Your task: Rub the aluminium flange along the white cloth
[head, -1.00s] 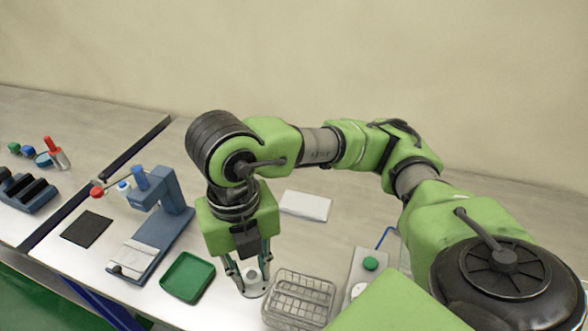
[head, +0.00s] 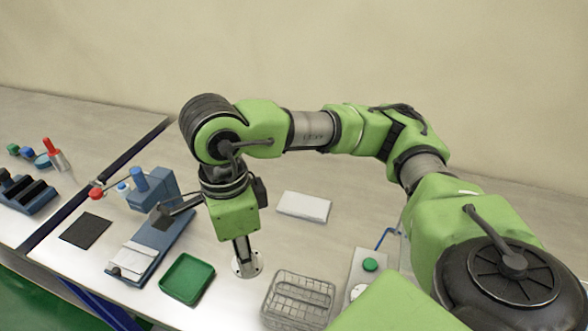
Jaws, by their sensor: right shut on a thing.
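The aluminium flange (head: 247,267) is a small silver round piece, left of the wire basket. My right gripper (head: 243,251) points down from above with its fingers closed around its upper part. The fingers show edge-on and hide some of the flange. I cannot tell whether the flange touches the table. The white cloth (head: 303,206) lies flat on the table, to the right of and behind the gripper, apart from the flange. My left gripper is not in view.
A green tray (head: 187,279) is left of the flange, and a wire basket (head: 298,299) is right of it. A blue press-like fixture (head: 155,240) and a black mat (head: 86,231) stand farther left. A green-button panel (head: 368,266) is right. Table around the cloth is clear.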

